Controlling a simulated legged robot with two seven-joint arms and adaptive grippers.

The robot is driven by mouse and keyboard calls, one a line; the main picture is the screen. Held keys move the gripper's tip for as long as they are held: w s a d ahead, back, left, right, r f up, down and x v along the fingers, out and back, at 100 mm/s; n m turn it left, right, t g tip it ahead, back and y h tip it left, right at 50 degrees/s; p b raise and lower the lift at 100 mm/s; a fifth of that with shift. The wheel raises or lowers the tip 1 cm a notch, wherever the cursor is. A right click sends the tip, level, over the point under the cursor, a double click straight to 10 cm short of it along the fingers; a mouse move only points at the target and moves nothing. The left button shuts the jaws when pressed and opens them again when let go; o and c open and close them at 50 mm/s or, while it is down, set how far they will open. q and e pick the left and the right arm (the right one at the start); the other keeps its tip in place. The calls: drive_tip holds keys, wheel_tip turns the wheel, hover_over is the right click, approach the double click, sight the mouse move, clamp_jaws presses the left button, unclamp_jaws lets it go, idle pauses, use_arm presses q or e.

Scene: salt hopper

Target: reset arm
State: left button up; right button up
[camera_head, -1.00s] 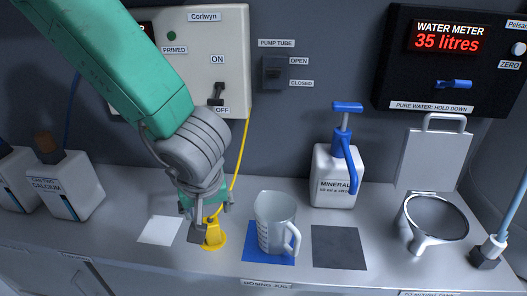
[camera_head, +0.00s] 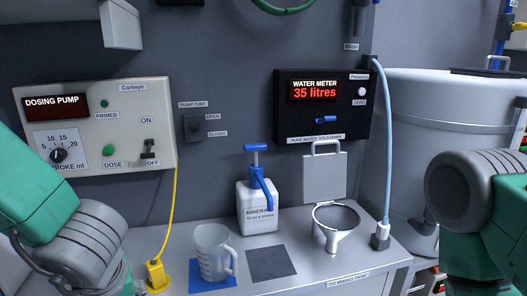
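My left arm (camera_head: 55,215) comes in at the lower left, and its grey ringed wrist runs off the bottom edge. The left fingers are out of the picture. My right arm (camera_head: 470,200) shows as a grey joint and green links at the right edge; its gripper is not visible. A clear measuring jug (camera_head: 211,255) stands on a blue mat (camera_head: 206,285) on the bench. A yellow fitting (camera_head: 157,276) with a yellow tube is left of the jug, close to my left arm. Neither arm visibly holds anything.
The dosing pump panel (camera_head: 130,130) and water meter (camera_head: 321,103), reading 35 litres, are on the back wall. A mineral bottle (camera_head: 259,208), dark mat (camera_head: 270,263), funnel (camera_head: 336,222) and blue hose (camera_head: 383,160) are on the bench.

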use_arm(q)
drive_tip(key=s+a+f+m+b, duration=0.2)
drive_tip(key=s+f, duration=0.1)
drive_tip(key=f, duration=0.7)
drive_tip(key=s+a+f+m+b, duration=0.2)
drive_tip(key=f+b, duration=0.1)
drive_tip(key=f, duration=0.7)
drive_tip(key=s+f+m+g+h+b, duration=0.2)
drive_tip(key=s+f+m+g+b, duration=0.1)
drive_tip(key=s+f, duration=1.1)
drive_tip(key=shift+s+f+m+h+b, duration=0.2)
drive_tip(key=shift+f+m+h+b, duration=0.1)
drive_tip(key=shift+f+m+b, duration=0.1)
use_arm(e)
wheel_tip(320, 180, down, 9)
drive_tip(key=shift+s+r, duration=0.15)
drive_tip(key=shift+r, duration=0.05)
drive_tip(key=shift+a, duration=0.1)
use_arm(q)
drive_tip(key=shift+w, duration=0.15)
